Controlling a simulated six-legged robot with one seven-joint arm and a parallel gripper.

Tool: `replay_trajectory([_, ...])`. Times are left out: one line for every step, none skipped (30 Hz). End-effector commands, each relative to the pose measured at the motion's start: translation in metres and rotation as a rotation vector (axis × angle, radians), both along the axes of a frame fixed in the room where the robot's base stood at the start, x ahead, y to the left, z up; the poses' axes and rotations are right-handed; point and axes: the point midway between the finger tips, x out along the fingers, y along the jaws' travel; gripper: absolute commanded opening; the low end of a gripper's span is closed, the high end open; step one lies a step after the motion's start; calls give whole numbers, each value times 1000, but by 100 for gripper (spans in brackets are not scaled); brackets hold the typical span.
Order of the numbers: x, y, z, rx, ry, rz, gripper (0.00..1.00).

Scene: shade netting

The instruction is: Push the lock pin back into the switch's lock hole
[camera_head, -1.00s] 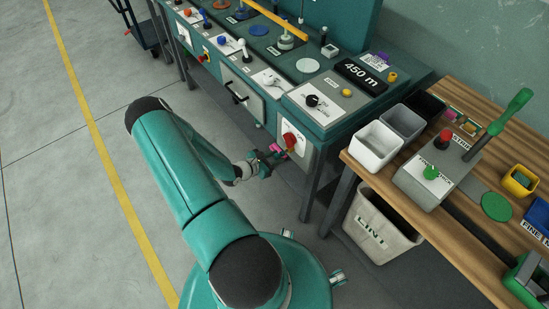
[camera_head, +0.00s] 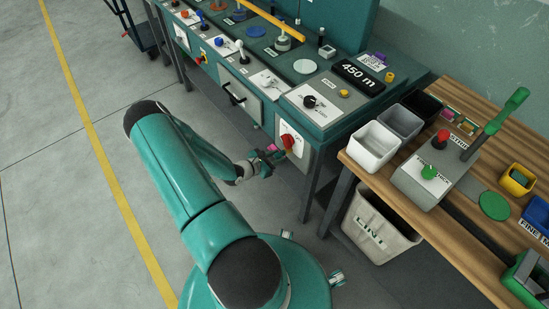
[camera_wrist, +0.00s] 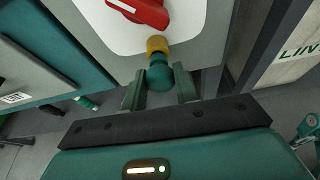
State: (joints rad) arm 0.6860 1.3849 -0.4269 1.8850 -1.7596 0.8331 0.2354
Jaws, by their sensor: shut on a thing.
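The lock pin has a teal rounded knob (camera_wrist: 160,74) and a brass-coloured collar (camera_wrist: 157,45) in the wrist view. My gripper (camera_wrist: 160,88) is shut on the knob, one finger on each side. The collar is at the lower edge of the switch's white plate, below the red switch handle (camera_wrist: 142,10). The lock hole cannot be seen, and I cannot tell how deep the pin sits. In the head view my gripper (camera_head: 272,155) is close in front of the switch box with its red handle (camera_head: 287,141); the pin is too small to make out there.
The teal control bench (camera_head: 322,116) stands above and behind the switch. Its leg and the wooden table (camera_head: 353,160) are to the right. A cream bin (camera_head: 377,226) labelled LINT stands under the table. Open floor (camera_head: 70,200) lies to the left.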

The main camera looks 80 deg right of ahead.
Motion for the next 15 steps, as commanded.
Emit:
replay_trajectory([-2,-2,1,-2,1,0,0])
replay_trajectory([-2,-2,1,-1,2,-1,0])
replay_trajectory([-3,-3,1,-1,2,-1,0])
replay_trajectory([-3,-4,1,-2,1,-1,0])
replay_trajectory([-4,-4,1,-2,1,-1,0])
replay_trajectory([-5,-5,1,-2,1,-1,0])
replay_trajectory([-5,-5,1,-2,1,-1,0])
replay_trajectory([-5,-6,1,-2,1,-1,0])
replay_trajectory([-6,-6,1,-2,1,-1,0])
replay_trajectory([-6,-6,1,-2,1,-1,0])
replay_trajectory([-6,-6,1,-2,1,-1,0])
replay_trajectory([-6,-6,1,-2,1,-1,0])
replay_trajectory([-6,-6,1,-2,1,-1,0])
replay_trajectory([-6,-6,1,-2,1,-1,0])
replay_trajectory([-6,-6,1,-2,1,-1,0])
